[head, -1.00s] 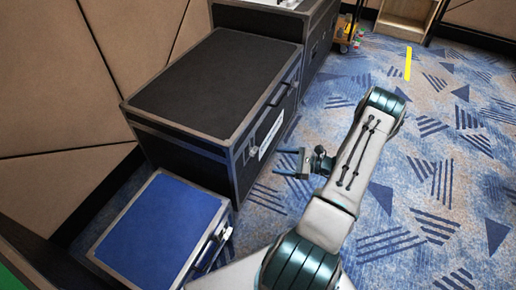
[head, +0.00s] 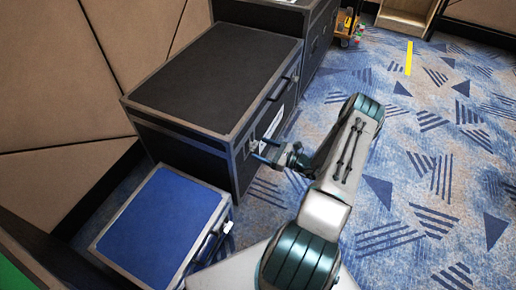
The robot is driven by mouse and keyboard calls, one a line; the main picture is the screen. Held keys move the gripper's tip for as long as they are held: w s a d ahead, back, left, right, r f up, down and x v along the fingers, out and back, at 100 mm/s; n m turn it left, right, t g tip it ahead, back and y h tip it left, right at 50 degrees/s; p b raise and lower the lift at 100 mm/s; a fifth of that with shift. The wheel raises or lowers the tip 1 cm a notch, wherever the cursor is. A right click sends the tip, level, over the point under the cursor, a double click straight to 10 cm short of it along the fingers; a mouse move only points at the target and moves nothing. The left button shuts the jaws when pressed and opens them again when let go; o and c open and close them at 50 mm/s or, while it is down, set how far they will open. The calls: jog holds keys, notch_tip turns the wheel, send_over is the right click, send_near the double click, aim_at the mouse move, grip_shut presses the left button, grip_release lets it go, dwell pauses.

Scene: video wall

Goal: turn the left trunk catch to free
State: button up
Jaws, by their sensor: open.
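The black trunk (head: 205,75) has grey metal edges and stands against the wall with its lid closed. Its front face carries a dark handle (head: 280,88), a white label (head: 274,122) and a small silver left catch (head: 252,146) near the left corner. My gripper (head: 262,151) is open and empty, with its fingers pointing left at the trunk's front, right by the left catch. I cannot tell whether the fingers touch the catch or stand just short of it. The catch is small and its turned position is not clear. My arm hides part of the floor.
A blue case (head: 160,222) with grey edges stands just left of the trunk in front. Another dark trunk (head: 318,35) stands behind. A wheeled cart (head: 347,28) and a wooden shelf (head: 405,18) are at the back. The carpet (head: 440,150) on the right is clear.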

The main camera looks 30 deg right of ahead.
aim_at(253, 146)
jog(key=shift+x, duration=1.2)
jog(key=c, duration=1)
jog(key=shift+n, duration=0.4)
jog(key=shift+n+b, duration=1.15)
jog(key=shift+n, duration=7.35)
